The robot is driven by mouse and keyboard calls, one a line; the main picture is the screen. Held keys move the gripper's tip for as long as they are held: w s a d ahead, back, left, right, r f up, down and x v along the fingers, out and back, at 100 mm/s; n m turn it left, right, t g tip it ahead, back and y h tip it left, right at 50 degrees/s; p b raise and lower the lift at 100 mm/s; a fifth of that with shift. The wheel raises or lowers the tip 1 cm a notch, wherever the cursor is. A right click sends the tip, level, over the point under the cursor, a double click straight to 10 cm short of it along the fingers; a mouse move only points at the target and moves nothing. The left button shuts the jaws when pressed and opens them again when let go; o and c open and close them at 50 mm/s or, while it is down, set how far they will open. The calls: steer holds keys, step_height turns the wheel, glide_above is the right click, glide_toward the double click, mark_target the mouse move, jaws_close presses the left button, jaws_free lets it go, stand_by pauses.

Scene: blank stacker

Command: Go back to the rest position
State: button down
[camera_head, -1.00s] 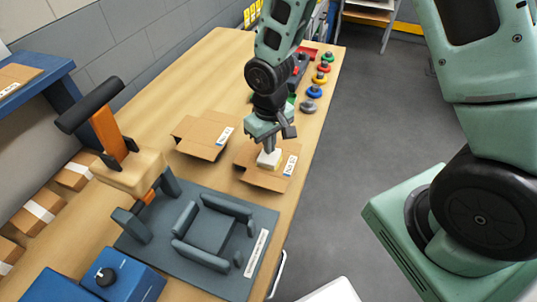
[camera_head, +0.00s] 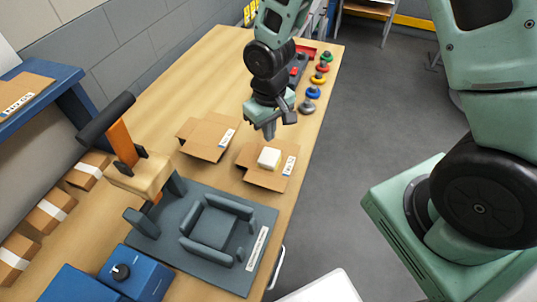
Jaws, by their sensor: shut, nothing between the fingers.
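My gripper (camera_head: 270,131) hangs above the wooden table (camera_head: 176,117), fingers pointing down, with nothing held. It is above and behind an open cardboard box (camera_head: 258,179) with a label on its right flap. A white block (camera_head: 269,157) sits in that box, and my gripper is apart from it. The fingers are small in the view.
A second open cardboard box (camera_head: 203,140) stands left of the first. A grey fixture (camera_head: 213,224) and a press with a black handle (camera_head: 107,120) stand at the front. Several coloured knobs (camera_head: 318,79) line the right edge. A blue box (camera_head: 133,271) is at front left.

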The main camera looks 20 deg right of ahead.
steer(key=shift+r, duration=0.45)
steer(key=s+a+r+n+b, duration=0.2)
steer(key=s+a+r+b, duration=0.1)
steer(key=s, duration=0.6)
steer(key=s+a+r+n+b, duration=0.2)
steer(key=s+r, duration=0.4)
steer(key=s, duration=0.4)
steer(key=shift+a+n+y+b, duration=0.35)
steer(key=shift+a+b, duration=0.3)
steer(key=shift+b, duration=0.25)
